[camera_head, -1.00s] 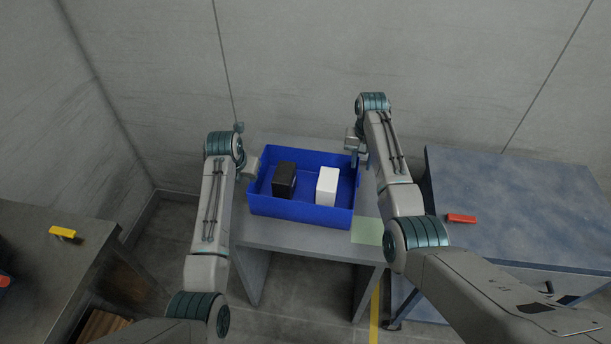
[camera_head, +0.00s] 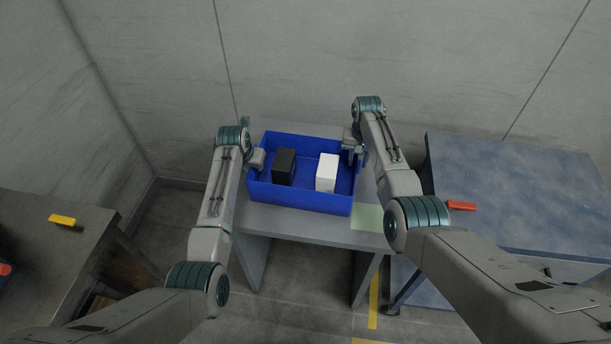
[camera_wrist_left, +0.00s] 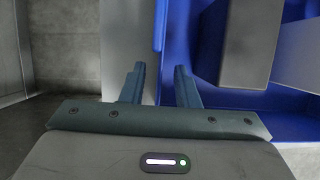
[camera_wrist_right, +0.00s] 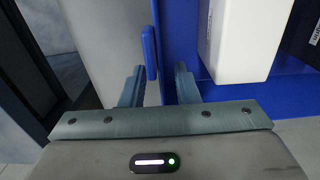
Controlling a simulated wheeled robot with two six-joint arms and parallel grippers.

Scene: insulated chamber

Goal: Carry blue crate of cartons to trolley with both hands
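The blue crate (camera_head: 300,202) stands on a grey table (camera_head: 300,227). It holds a black carton (camera_head: 284,166) and a white carton (camera_head: 327,173), both upright. My left gripper (camera_head: 259,160) is at the crate's left wall; in the left wrist view its fingers (camera_wrist_left: 160,85) are apart, with the blue wall's edge between or just beyond them. My right gripper (camera_head: 356,152) is at the right wall; in the right wrist view its fingers (camera_wrist_right: 158,85) are apart, with the blue rim (camera_wrist_right: 150,52) lined up between them. Contact with the walls is not clear.
A blue-grey topped stand (camera_head: 520,190), possibly the trolley, is at right with a red block (camera_head: 461,206) near its left edge. A dark bench (camera_head: 45,255) with a yellow block (camera_head: 62,220) is at left. A pale green patch (camera_head: 368,217) lies on the table's front right.

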